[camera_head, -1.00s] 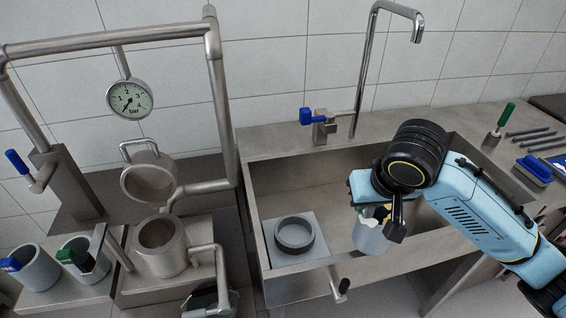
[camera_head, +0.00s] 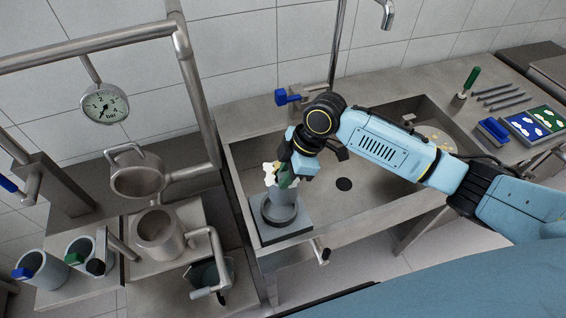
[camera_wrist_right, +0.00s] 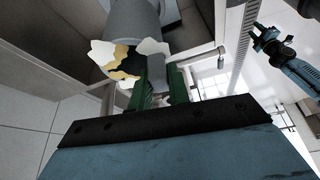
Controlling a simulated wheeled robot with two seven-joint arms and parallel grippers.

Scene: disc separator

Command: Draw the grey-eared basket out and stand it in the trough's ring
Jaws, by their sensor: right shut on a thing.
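The grey-eared basket (camera_head: 283,198) is a grey cylinder with white and yellowish pieces at its mouth. It stands about upright over the dark ring (camera_head: 279,217) on its square base at the trough's (camera_head: 390,170) left end. I cannot tell whether it is fully seated. My right gripper (camera_head: 286,178) is above it, shut on its ear. In the right wrist view, the green fingers (camera_wrist_right: 160,85) pinch the grey ear (camera_wrist_right: 179,78) beside the basket wall (camera_wrist_right: 130,22). A blue arm with a small dark gripper (camera_wrist_right: 266,38), apparently my left, shows there; its jaws are too small to judge.
At the left, a stand holds two grey cylinders, one with a blue tag (camera_head: 22,273) and one with a green tag (camera_head: 74,259). The open steel pot (camera_head: 157,236) and pressure gauge (camera_head: 106,103) are nearby. A tap (camera_head: 288,97) stands behind the trough. The trough's middle is clear.

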